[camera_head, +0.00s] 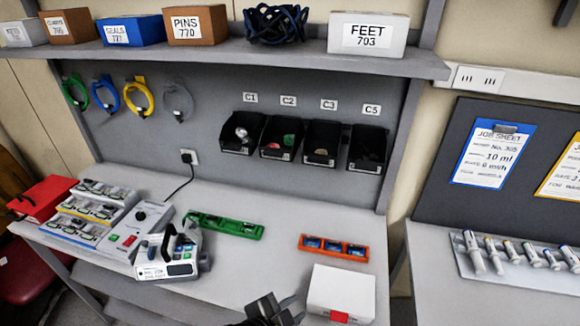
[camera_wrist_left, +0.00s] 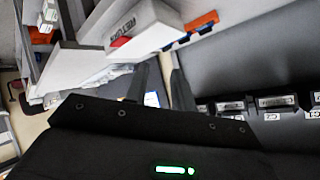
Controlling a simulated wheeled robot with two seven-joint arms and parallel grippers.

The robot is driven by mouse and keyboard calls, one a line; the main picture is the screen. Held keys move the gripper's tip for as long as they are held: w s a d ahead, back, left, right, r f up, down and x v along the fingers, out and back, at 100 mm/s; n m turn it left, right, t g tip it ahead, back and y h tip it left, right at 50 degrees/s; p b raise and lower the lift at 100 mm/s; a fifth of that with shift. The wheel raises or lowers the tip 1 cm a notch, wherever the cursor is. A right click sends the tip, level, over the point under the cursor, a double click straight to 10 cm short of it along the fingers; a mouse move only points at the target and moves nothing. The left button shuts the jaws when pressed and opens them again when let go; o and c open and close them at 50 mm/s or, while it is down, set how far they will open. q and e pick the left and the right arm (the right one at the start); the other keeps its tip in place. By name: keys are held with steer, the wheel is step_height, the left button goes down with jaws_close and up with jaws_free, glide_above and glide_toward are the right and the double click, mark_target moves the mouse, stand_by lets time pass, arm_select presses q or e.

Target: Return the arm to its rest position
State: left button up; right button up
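My left gripper (camera_head: 274,308) shows at the bottom edge of the head view, dark, over the front of the grey bench (camera_head: 235,285). It is left of a white box (camera_head: 342,290) with a red tab. In the left wrist view its two dark fingers (camera_wrist_left: 158,66) stand apart with nothing between them. Most of the left arm is out of the head view. My right gripper is in neither view.
An orange tray (camera_head: 333,248) and a green tray (camera_head: 226,226) lie on the bench. A pump (camera_head: 166,252) stands at the left. Black bins (camera_head: 322,142) hang on the back panel beneath a shelf (camera_head: 230,56) of boxes.

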arm_select(q)
steer(key=s+a+f+n+g+y, duration=0.1)
steer(key=s+a+f+n+y, duration=0.3)
steer(key=a, duration=0.5)
steer(key=s+a+f+n+g+y, duration=0.1)
steer(key=s+a+f+n+g, duration=0.15)
steer(key=s+a+n, duration=0.45)
steer(key=s+a+f+n+g+y, duration=0.1)
steer(key=s+a+f+n+y, duration=0.2)
steer(key=a, duration=0.9)
step_height(320, 180, down, 32)
steer(key=m+g+b, duration=0.1)
steer(key=b, duration=0.5)
steer(key=s+a+f+g+b, duration=0.1)
steer(key=s+f+b, duration=0.4)
steer(key=s+f, duration=1.2)
step_height(320, 180, down, 5)
steer(key=shift+s+a+r, duration=0.2)
steer(key=shift+s+a, duration=0.1)
steer(key=shift+a, duration=0.5)
steer(key=shift+g, duration=0.25)
steer(key=shift+c, duration=0.3)
